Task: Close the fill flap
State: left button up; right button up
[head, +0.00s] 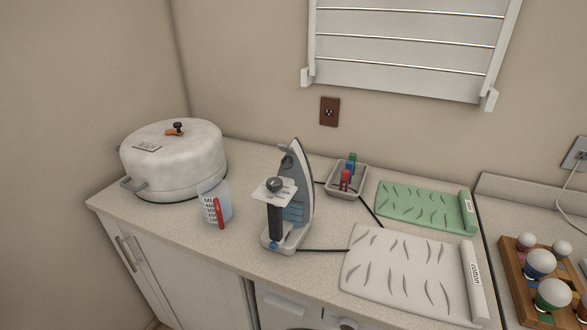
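A grey and white iron (296,200) stands upright on its heel on the counter, nose up. Its dark handle (275,224) faces the front left. A white plate (270,195) with a dark round dial (274,184) sits at the top of the handle. A small grey part (286,162) shows near the nose; it may be the fill flap, but it is too small to tell whether it is open. A blue translucent part (296,214) shows behind the handle. Neither of my grippers is in view.
A white lidded pot (174,162) and measuring cup (215,204) stand left. A peg tray (346,182), green cloth (424,206) and white cotton cloth (405,274) lie right. A dark cord runs beside the iron. A wooden rack (512,276) is far right.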

aim_at(284, 148)
jog(key=z, duration=0.05)
jog(key=k, duration=0.65)
jog(key=u, duration=0.5)
jog(key=i, duration=1.25)
jog(key=z, duration=0.6)
